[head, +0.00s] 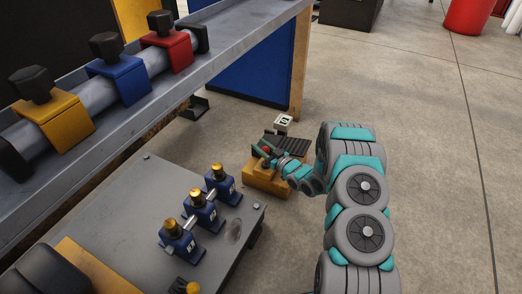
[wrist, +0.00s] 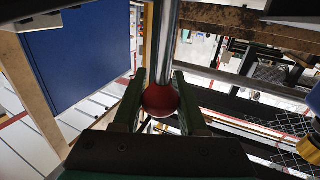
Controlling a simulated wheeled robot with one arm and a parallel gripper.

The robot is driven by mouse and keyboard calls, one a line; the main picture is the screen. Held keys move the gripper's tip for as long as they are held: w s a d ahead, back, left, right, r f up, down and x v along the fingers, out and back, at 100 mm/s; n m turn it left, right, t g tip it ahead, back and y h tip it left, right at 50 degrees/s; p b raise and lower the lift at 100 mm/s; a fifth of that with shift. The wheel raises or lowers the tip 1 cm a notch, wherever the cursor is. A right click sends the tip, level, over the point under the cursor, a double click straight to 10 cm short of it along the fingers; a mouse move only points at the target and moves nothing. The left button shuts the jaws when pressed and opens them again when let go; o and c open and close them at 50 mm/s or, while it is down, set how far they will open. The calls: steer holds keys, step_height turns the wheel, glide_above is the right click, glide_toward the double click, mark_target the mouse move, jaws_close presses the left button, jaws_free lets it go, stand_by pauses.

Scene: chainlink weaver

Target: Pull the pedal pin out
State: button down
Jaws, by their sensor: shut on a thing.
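The pedal pin shows in the wrist view as a red ball knob (wrist: 161,100) on a straight shiny metal rod (wrist: 167,42) that runs up out of the frame. My gripper (wrist: 158,80) is shut on the red knob, one finger on each side. In the head view the pedal, with a black ribbed plate (head: 293,145) and a yellow base (head: 262,178), stands on the floor. My gripper is at its near side there, and a bit of red (head: 266,150) shows beside it. How deep the rod sits in the pedal is hidden.
A low grey table (head: 130,210) with several blue clamps stands left of the pedal. A raised grey rail (head: 230,70) with yellow, blue and red blocks runs above it. A blue panel (head: 250,70) stands behind.

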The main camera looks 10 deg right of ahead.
mark_target(267, 148)
steer(key=shift+w+r, duration=0.1)
steer(key=shift+r, duration=0.7)
steer(key=c, duration=0.5)
jaws_free()
steer(key=shift+s+d+f, duration=0.1)
steer(key=shift+s+d, duration=0.15)
steer(key=shift+s, duration=0.15)
steer(key=v, duration=0.7)
steer(key=shift+a+p, duration=0.1)
steer(key=shift+p, duration=0.25)
steer(key=shift+s, duration=0.1)
